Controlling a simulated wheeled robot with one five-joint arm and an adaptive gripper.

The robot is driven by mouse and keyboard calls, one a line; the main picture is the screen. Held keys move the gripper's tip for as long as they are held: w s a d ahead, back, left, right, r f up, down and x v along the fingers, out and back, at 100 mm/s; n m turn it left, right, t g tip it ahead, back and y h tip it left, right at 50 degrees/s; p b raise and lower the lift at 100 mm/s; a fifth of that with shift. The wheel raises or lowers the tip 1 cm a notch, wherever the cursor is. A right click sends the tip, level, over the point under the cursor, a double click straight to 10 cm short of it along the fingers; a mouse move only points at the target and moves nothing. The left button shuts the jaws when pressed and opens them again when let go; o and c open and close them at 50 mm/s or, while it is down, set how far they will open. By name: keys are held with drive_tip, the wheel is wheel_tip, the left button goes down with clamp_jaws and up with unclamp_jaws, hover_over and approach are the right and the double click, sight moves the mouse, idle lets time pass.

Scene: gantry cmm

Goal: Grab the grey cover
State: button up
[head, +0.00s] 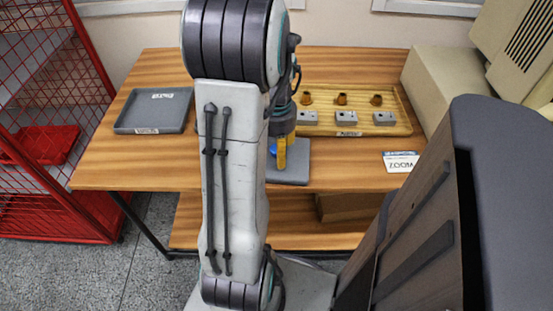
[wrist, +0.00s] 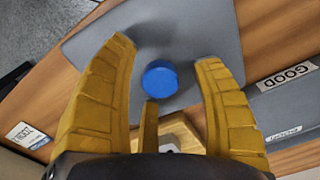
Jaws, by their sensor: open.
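The grey cover looks like the flat grey plate (head: 294,176) on the wooden table, with a blue round knob (head: 272,149) on it. In the wrist view the plate (wrist: 205,35) fills the upper middle, and the blue knob (wrist: 160,78) stands out from it. My gripper (head: 281,158) is over the plate, pointing down, partly hidden by my arm. In the wrist view my gripper (wrist: 166,55) is open, with its yellow fingers to the left and right of the knob and gaps on both sides. I cannot tell how far the fingertips are above the plate.
A wooden tray (head: 402,129) with grey blocks and brass-coloured pieces stands behind the plate. A grey tray (head: 153,111) is at the left, its GOOD label showing in the wrist view. A ZOOM card (head: 400,162) lies at the right. A red mesh rack (head: 45,120) stands left.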

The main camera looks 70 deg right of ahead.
drive_tip(key=shift+f, duration=0.15)
clamp_jaws()
idle(0.6)
